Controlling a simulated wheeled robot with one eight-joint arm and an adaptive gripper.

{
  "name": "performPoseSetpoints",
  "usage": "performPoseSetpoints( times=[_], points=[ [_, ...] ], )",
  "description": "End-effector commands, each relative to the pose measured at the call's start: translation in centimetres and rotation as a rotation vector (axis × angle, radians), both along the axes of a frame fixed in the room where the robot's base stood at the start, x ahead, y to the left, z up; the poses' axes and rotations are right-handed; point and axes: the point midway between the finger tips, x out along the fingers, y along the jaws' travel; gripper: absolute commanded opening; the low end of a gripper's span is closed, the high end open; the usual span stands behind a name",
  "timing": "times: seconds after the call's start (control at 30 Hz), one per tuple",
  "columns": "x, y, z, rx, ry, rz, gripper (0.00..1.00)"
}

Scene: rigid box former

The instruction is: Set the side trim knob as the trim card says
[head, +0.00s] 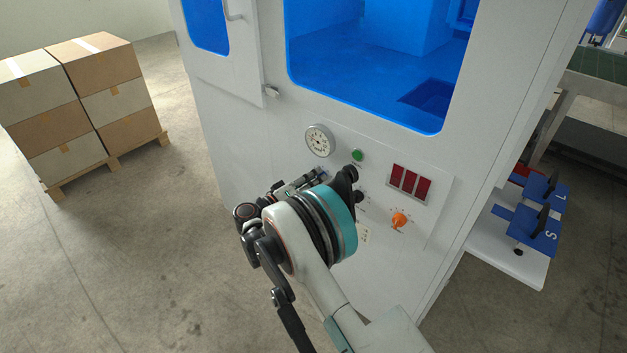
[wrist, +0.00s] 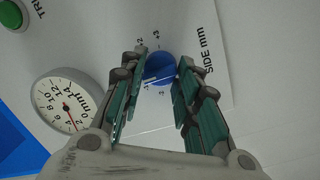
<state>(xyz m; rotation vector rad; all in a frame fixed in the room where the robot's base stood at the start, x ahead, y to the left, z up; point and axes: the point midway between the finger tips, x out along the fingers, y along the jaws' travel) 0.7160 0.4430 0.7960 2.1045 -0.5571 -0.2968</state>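The side trim knob (wrist: 160,69) is a round blue knob beside the printed words SIDE mm, with small scale numbers around it, in the wrist view. A white mark shows near its lower edge, but I cannot read the setting. My gripper (wrist: 163,56) has its two teal-padded fingers apart, one on each side of the knob. Whether the pads touch it is not clear. In the head view my gripper (head: 303,181) reaches the machine's front panel, and my wrist hides the blue knob. I cannot make out a readable trim card.
The panel carries a round mm gauge (head: 319,141), a green button (head: 357,155), a black knob (head: 359,196), an orange knob (head: 399,219) and red displays (head: 409,184). Stacked boxes (head: 82,95) stand at left. A white shelf with blue parts (head: 531,226) sits at right.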

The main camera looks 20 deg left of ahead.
Motion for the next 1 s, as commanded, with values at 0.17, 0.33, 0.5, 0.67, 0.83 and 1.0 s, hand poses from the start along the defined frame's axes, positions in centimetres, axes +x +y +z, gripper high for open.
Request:
performPoseSetpoints(
  times=[0.17,0.33,0.5,0.67,0.83,1.0],
  points=[
    [0.01,0.01,-0.02,-0.002,0.001,0.000,0.06],
    [0.01,0.02,-0.07,-0.029,0.012,0.000,0.06],
    [0.01,0.03,-0.14,-0.105,0.045,0.001,0.06],
    [0.01,0.04,-0.20,-0.211,0.087,0.001,0.06],
    [0.02,0.05,-0.30,-0.328,0.137,0.002,0.06],
    [0.00,0.04,-0.35,-0.433,0.180,0.001,0.06]
  ],
)
